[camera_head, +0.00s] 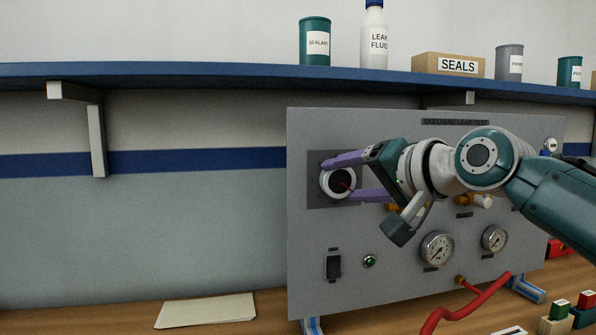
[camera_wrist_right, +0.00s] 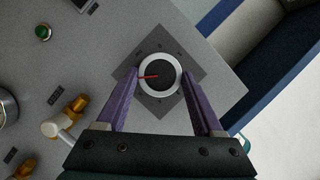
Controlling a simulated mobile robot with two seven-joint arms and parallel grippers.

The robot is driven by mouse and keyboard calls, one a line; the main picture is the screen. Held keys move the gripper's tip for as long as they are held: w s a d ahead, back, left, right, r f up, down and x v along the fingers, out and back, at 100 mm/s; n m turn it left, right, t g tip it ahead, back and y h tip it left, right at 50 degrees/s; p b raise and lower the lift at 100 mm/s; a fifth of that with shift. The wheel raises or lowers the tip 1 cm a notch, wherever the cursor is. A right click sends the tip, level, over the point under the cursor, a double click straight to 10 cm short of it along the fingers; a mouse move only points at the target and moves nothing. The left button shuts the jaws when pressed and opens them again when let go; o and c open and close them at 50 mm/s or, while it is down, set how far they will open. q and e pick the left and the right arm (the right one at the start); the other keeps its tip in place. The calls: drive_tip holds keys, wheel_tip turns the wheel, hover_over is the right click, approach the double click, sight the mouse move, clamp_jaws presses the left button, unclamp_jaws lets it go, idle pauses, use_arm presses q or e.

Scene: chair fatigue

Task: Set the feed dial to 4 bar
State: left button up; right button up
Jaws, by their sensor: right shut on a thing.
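The feed dial (camera_head: 341,182) is a round knob with a pale rim, a black face and a red pointer, on a dark square plate (camera_head: 315,196) at the upper left of the grey panel. My right gripper (camera_head: 336,178) reaches it from the right, with one purple finger above the dial and one below. In the right wrist view the dial (camera_wrist_right: 159,74) lies between the fingertips of the gripper (camera_wrist_right: 160,78), which is shut on its rim. The red pointer points left there. The scale marks are too small to read. My left gripper is not in view.
The panel (camera_head: 400,290) also carries two gauges (camera_head: 437,248), a black switch (camera_head: 333,266), a green lamp (camera_head: 370,261) and brass valves (camera_head: 482,201). A red hose (camera_head: 470,310) runs out in front. A shelf (camera_head: 230,72) holding containers overhangs it. Paper (camera_head: 206,310) lies on the bench to the left.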

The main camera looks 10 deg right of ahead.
drive_tip(key=n+h+p, duration=0.1)
drive_tip(key=n+p, duration=0.1)
drive_tip(key=p, duration=0.1)
drive_tip(key=n+h+p, duration=0.1)
drive_tip(key=p, duration=0.2)
drive_tip(key=shift+a+r+n+g, duration=0.2)
drive_tip(key=shift+r+n+g, duration=0.2)
drive_tip(key=shift+a+n+h+p, duration=0.1)
drive_tip(key=shift+n+h+p, duration=0.55)
drive_tip(key=shift+p, duration=0.2)
drive_tip(key=shift+a+f+n+h+p, duration=0.1)
drive_tip(key=shift+n+h+p, duration=0.3)
drive_tip(key=shift+n, duration=0.15)
drive_tip(key=shift+a+f+n+h, duration=0.1)
drive_tip(key=shift+n+h, duration=0.35)
drive_tip(key=shift+n, duration=0.15)
drive_tip(key=shift+f+n+h, duration=0.1)
drive_tip(key=shift+n+h, duration=0.4)
drive_tip(key=shift+n, duration=0.1)
drive_tip(key=shift+a+n+t+h+b, duration=0.15)
drive_tip(key=shift+n+t+h+b, duration=0.15)
drive_tip(key=shift+n+h+b, duration=0.75)
drive_tip(key=shift+n, duration=0.45)
